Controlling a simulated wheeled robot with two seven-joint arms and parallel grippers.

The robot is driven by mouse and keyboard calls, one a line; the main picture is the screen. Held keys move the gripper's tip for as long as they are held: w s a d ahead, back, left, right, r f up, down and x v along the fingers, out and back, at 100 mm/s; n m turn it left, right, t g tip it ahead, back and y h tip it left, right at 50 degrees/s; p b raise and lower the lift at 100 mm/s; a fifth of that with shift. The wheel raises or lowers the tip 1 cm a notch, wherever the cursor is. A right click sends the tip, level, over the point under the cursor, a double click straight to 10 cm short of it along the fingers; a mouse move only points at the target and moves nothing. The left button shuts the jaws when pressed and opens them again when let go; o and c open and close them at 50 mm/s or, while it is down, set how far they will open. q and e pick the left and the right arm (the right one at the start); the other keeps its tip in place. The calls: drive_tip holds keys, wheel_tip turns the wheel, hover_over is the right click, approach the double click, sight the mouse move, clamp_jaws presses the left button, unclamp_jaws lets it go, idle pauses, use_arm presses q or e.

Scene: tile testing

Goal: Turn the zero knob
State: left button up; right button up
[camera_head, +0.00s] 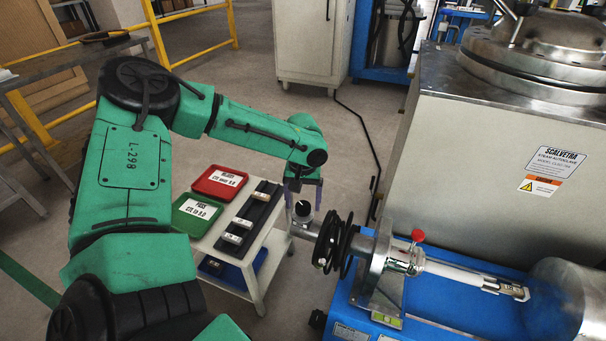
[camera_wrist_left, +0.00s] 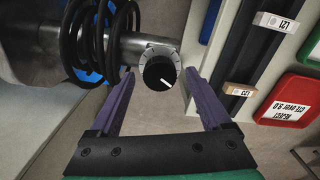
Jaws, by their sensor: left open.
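The zero knob (camera_wrist_left: 160,72) is a round black knob with a white pointer line, set on a light dial plate at the end of a metal tube. In the left wrist view it lies just beyond and between the purple fingertips of my left gripper (camera_wrist_left: 158,82). The gripper is open, with a finger to each side and a gap around the knob. In the head view the knob (camera_head: 302,209) shows below the gripper (camera_head: 303,191), near the coiled black cable. The knob's underside is hidden. My right gripper does not show.
A coiled black cable (camera_head: 334,243) hangs around the tube beside the knob. A small table with a red tray (camera_head: 219,182), a green tray (camera_head: 196,213) and a black rail (camera_head: 252,218) stands to the left. The blue machine bed (camera_head: 460,305) and a large autoclave (camera_head: 500,130) stand to the right.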

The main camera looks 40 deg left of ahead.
use_arm(q)
wheel_tip(320, 180, up, 10)
drive_tip(key=p, duration=0.4)
wheel_tip(320, 180, up, 4)
drive_tip(key=p, duration=0.1)
hover_over(303, 205)
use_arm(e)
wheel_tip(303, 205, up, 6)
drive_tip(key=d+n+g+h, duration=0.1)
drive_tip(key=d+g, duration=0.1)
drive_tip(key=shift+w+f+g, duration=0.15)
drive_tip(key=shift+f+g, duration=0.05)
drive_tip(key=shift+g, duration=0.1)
use_arm(q)
drive_tip(key=shift+s, duration=0.1)
